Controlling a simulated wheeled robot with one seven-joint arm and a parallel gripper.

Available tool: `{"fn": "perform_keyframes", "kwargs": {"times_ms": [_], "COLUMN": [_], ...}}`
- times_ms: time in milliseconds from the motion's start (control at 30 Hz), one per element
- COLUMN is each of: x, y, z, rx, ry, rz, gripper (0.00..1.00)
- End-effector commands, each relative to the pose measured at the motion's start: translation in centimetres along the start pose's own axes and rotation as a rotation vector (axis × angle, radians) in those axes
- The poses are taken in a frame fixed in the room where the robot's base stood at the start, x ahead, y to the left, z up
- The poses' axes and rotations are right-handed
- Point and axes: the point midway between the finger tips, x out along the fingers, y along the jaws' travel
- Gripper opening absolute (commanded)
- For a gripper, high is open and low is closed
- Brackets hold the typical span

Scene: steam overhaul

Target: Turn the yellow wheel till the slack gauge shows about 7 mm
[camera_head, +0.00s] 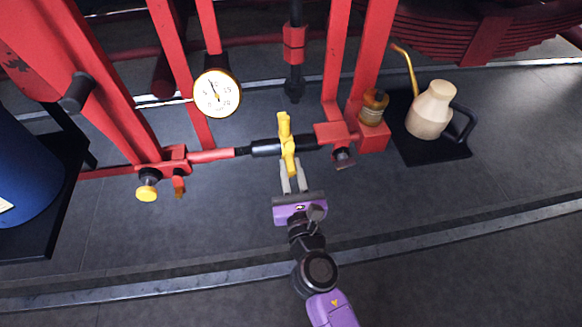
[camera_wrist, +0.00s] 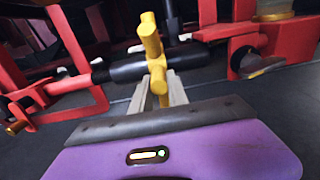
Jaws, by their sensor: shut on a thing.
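The yellow wheel (camera_head: 287,147) is a bar-like yellow piece on the black sleeve of the red rod, low in the middle of the head view. In the wrist view the yellow wheel (camera_wrist: 152,45) stands upright ahead of me. My gripper (camera_head: 293,177) comes from below, its two pale fingers shut on the wheel's lower spoke. The fingers also show in the wrist view (camera_wrist: 159,95). The round gauge (camera_head: 217,93) has a white face and brass rim, left of the wheel. Its needle points up and slightly left, near the 10 mark; the exact reading is too small to tell.
Red frame bars and rods (camera_head: 210,155) surround the wheel on both sides. A yellow knob (camera_head: 147,192) sits at left. A cream oil can (camera_head: 431,110) stands on a black tray (camera_head: 447,151) at right. The grey floor before the rod is clear apart from my arm.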

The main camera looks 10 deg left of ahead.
Motion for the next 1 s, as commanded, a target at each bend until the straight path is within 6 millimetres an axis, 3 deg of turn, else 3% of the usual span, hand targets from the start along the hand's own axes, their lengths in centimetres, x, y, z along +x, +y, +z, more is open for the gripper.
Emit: {"fn": "perform_keyframes", "kwargs": {"times_ms": [700,1000], "x": [0.8,0.8], "y": [0.0,0.0], "z": [-3.3,-3.2], "rx": [0.001,0.0], "ry": [0.005,0.005], "rz": [0.0,0.0], "gripper": [0.0,0.0]}}
